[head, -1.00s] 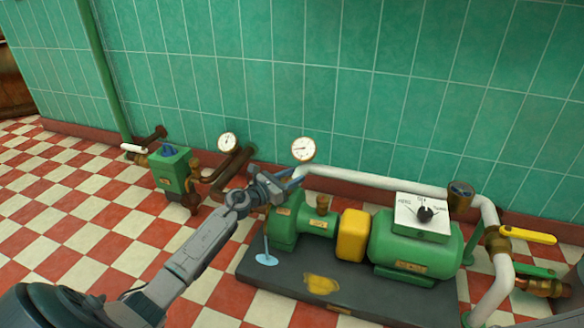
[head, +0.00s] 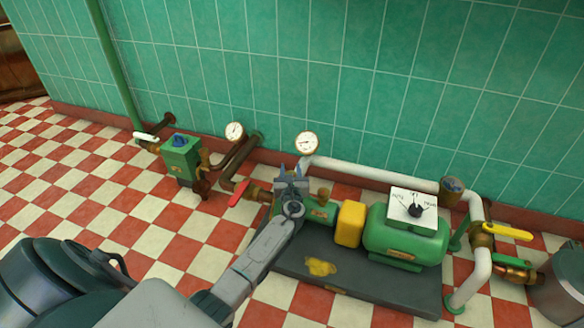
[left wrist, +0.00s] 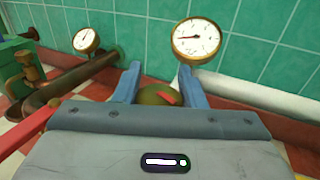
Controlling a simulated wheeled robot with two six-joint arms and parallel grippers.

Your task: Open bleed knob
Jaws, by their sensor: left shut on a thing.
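The bleed knob shows in the left wrist view as a round brass-coloured knob (left wrist: 153,97) with a red mark on top. My left gripper (left wrist: 159,82) has its two blue fingers on either side of it and is shut on it. In the head view my left gripper (head: 292,172) is over the left end of the green pump (head: 319,214), below the right-hand gauge (head: 306,143). The gripper hides the knob there. My right gripper is not in view.
A red lever (head: 240,193) lies just left of the gripper. A white pipe (head: 375,173) runs behind the pump to a valve with a yellow handle (head: 507,231). A green motor (head: 405,235) with a dial box (head: 412,206) stands right. Checkered floor (head: 130,215) is open at left.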

